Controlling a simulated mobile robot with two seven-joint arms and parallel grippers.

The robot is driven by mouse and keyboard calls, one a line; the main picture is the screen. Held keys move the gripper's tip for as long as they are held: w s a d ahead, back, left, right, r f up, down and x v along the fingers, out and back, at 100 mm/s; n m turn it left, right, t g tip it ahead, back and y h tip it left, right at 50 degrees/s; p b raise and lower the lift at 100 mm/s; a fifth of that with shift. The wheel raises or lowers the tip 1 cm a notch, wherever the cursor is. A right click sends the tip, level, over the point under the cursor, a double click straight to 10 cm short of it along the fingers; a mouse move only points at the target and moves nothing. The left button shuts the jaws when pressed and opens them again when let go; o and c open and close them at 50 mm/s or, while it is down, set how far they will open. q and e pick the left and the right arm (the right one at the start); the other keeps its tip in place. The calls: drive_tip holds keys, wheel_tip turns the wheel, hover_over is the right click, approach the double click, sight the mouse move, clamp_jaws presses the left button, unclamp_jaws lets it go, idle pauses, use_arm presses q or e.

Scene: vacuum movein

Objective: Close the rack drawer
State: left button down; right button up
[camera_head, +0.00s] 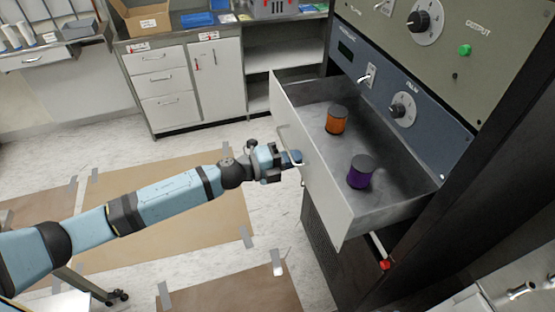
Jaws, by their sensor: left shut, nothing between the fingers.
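The rack drawer (313,168) stands pulled out of the dark equipment rack, its pale front panel facing left. Inside it stand an orange jar (337,120) and a purple jar (360,173), both with dark lids. My left gripper (297,158) is shut, with its tips at the outer face of the drawer front, near the curved handle (288,143). I cannot tell whether the tips touch the panel or the handle. My right gripper is not in view.
The rack's control panel (400,55) with knobs and switches rises behind the drawer. White cabinets (185,85) and a worktop with a cardboard box (142,20) stand at the back. Taped brown sheets (165,215) cover the floor at left, with open room above them.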

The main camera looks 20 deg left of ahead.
use_arm(q)
drive_tip(key=b+x, duration=0.1)
drive_tip(key=x, duration=1.7)
drive_tip(key=shift+w+d+b, duration=0.25)
drive_tip(key=shift+d+b, duration=0.05)
drive_tip(key=shift+w+d, duration=0.1)
drive_tip(key=shift+d, duration=0.1)
drive_tip(key=shift+r, duration=0.15)
drive_tip(key=shift+w+d+r, duration=0.1)
drive_tip(key=shift+r, duration=0.05)
